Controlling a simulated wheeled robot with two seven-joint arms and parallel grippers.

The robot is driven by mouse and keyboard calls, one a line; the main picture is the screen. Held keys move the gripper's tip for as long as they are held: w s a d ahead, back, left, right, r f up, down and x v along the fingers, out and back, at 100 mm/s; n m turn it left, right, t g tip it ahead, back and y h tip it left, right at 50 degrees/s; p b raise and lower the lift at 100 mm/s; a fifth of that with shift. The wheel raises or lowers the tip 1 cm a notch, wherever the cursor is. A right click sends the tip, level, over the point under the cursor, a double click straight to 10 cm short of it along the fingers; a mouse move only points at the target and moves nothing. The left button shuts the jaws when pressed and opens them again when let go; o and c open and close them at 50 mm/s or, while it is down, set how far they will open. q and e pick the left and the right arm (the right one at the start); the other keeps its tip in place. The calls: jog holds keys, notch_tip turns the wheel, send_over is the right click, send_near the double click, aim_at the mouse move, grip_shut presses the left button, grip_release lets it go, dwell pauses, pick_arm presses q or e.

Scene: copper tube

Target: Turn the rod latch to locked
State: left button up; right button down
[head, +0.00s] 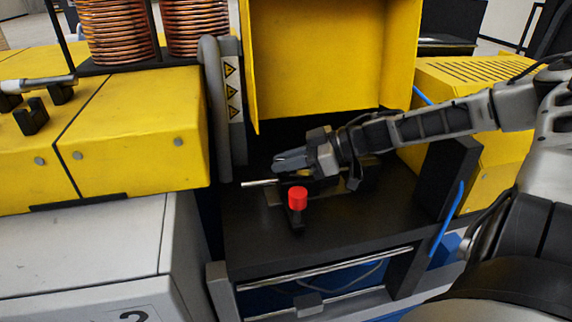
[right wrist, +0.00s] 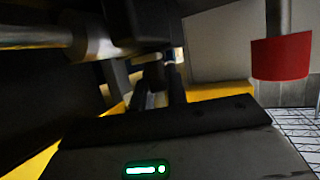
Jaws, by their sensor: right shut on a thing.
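The rod latch shows in the head view as a silver rod (head: 258,183) pointing left and a red knob (head: 297,196) on a short dark stem, above the black bench. My right gripper (head: 292,160) reaches in from the right, just above and behind the red knob. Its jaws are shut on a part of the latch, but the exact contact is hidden. In the right wrist view the fingers (right wrist: 160,88) are close together and dark. The red knob (right wrist: 281,57) is at the right, outside the fingers, and the silver rod (right wrist: 35,34) is at the upper left. My left gripper is not in view.
A yellow machine housing (head: 318,60) stands behind the black bench (head: 320,238). A grey bent tube (head: 214,95) with warning labels rises at left. Copper tube coils (head: 115,30) stand at upper left. A dark upright plate (head: 447,185) stands at right. The bench front is clear.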

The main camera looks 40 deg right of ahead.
jog(key=shift+d+f+n+g+b, duration=0.1)
jog(key=shift+f+n+g+b, duration=0.3)
jog(key=shift+b, duration=0.5)
jog(key=n+y+b, duration=0.1)
jog(key=b, duration=0.2)
jog(key=shift+f+g+b, duration=0.1)
jog(key=shift+g+b, duration=0.2)
jog(key=shift+g, duration=0.1)
jog(key=n+g+y+b, duration=0.1)
jog(key=b, duration=0.1)
jog(key=shift+b, duration=0.35)
jog(key=shift+r+n+g+b, duration=0.2)
jog(key=shift+n+g+b, duration=0.2)
jog(key=shift+b, duration=0.05)
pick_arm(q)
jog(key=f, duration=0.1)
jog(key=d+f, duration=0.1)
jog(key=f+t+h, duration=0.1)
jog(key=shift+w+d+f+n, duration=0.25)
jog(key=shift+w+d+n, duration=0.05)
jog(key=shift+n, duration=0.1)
pick_arm(e)
jog(key=shift+r+g+y, duration=0.3)
jog(key=shift+r, duration=0.05)
jog(key=c, duration=1.4)
grip_release()
